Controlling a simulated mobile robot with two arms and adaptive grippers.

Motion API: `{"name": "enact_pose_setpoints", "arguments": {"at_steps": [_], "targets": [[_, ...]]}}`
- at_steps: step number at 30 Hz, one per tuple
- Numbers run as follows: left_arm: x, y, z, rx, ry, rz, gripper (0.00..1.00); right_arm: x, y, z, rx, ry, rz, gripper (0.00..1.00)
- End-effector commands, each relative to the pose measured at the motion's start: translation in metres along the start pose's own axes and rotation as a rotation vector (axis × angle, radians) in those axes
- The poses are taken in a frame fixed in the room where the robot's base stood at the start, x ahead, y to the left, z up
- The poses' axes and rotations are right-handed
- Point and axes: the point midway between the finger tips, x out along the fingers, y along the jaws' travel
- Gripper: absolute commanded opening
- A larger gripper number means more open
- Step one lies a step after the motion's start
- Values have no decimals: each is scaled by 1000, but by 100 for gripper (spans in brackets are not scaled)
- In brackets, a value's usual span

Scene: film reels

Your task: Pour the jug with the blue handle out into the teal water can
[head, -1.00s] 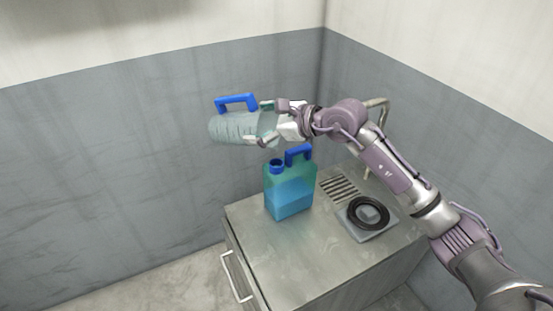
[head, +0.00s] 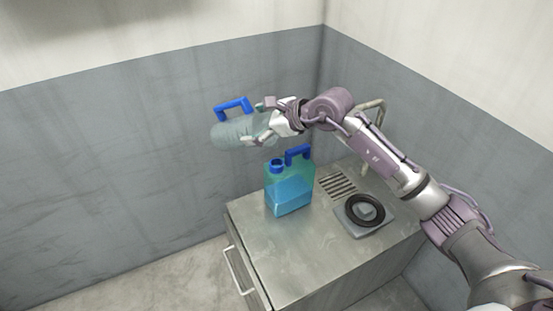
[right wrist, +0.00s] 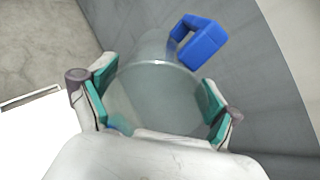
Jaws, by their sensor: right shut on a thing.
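The clear jug with the blue handle (head: 232,132) is held in the air, lying nearly on its side, above and to the left of the teal water can. My right gripper (head: 262,121) is shut on the jug; in the right wrist view its teal-padded fingers grip both sides of the jug (right wrist: 155,95), and the blue handle (right wrist: 198,42) sticks out beyond. The teal water can (head: 290,190) stands upright on the metal cabinet, with blue liquid inside, a blue neck and a blue handle. I cannot make out any liquid in the jug. My left gripper is out of view.
The metal cabinet (head: 285,250) has a slotted grille (head: 338,186) and a grey block with a black ring (head: 364,211) to the right of the can. A curved metal pipe (head: 374,108) rises behind my right arm. The cabinet's front top is bare.

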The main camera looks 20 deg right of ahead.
Motion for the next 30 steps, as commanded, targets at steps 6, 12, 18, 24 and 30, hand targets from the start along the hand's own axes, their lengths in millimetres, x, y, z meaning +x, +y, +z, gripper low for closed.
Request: {"name": "enact_pose_setpoints", "arguments": {"at_steps": [6, 12, 18, 24, 30], "targets": [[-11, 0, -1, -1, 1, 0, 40, 1, -2, 4, -1, 35, 14, 20], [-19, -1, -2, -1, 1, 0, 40, 4, -2, 5, 0, 71, 29, 20], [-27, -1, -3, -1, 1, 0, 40, 6, -3, 6, 1, 107, 44, 20], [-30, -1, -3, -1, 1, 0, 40, 8, -2, 5, 0, 131, 53, 20], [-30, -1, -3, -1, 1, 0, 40, 8, -2, 4, 0, 132, 54, 20]]}}
